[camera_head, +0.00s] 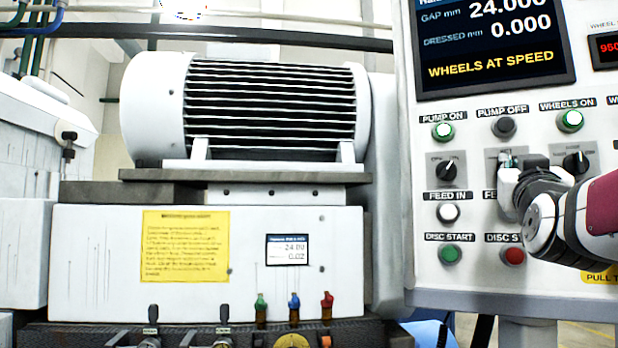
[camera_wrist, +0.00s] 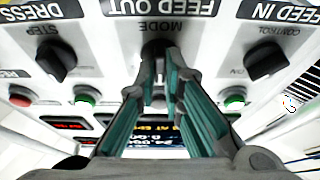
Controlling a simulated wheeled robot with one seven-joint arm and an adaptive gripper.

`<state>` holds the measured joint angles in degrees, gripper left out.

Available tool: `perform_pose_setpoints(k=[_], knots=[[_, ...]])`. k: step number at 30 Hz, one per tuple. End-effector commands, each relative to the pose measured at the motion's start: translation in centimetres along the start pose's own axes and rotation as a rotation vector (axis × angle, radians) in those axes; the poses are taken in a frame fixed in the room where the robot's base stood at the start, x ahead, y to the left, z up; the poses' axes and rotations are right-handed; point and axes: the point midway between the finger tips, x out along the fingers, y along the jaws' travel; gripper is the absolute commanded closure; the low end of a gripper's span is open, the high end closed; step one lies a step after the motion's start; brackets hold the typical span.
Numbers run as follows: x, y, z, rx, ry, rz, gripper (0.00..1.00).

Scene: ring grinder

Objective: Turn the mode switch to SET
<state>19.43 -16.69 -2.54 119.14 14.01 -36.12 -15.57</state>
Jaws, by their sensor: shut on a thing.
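The mode switch (camera_wrist: 156,48) is a dark knob under the upside-down MODE label in the wrist view. My gripper (camera_wrist: 158,82) has its two green-lined fingers closed in on this knob, one on each side, and is shut on it. The fingers hide most of the knob, so its pointing direction and the SET mark cannot be read. In the head view my gripper (camera_head: 506,163) reaches in from the right and covers the middle switch plate, between two other black knobs.
The control knob (camera_wrist: 267,60) and the step knob (camera_wrist: 57,60) flank the mode switch closely. Lit pump-on (camera_head: 443,131) and wheels-on (camera_head: 570,120) buttons sit above; disc start (camera_head: 450,253) and a red button (camera_head: 513,255) below. The screen (camera_head: 492,45) reads WHEELS AT SPEED.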

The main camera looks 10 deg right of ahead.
Motion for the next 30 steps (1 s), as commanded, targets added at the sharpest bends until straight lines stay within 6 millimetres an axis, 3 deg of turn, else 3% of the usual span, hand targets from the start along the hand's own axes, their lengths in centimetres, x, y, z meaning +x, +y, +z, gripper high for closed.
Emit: perform_pose_setpoints(k=[1, 3, 16, 30], knots=[[0.0, 0.0, 0.1, 0.000, -0.002, -0.001, 0.86], [0.0, 0.0, 0.1, 0.000, -0.002, -0.001, 0.71], [-0.8, 0.0, 0.0, 0.000, 0.000, -0.001, 0.71], [-9.4, 0.0, 0.0, 0.000, 0.001, 0.000, 0.71]])
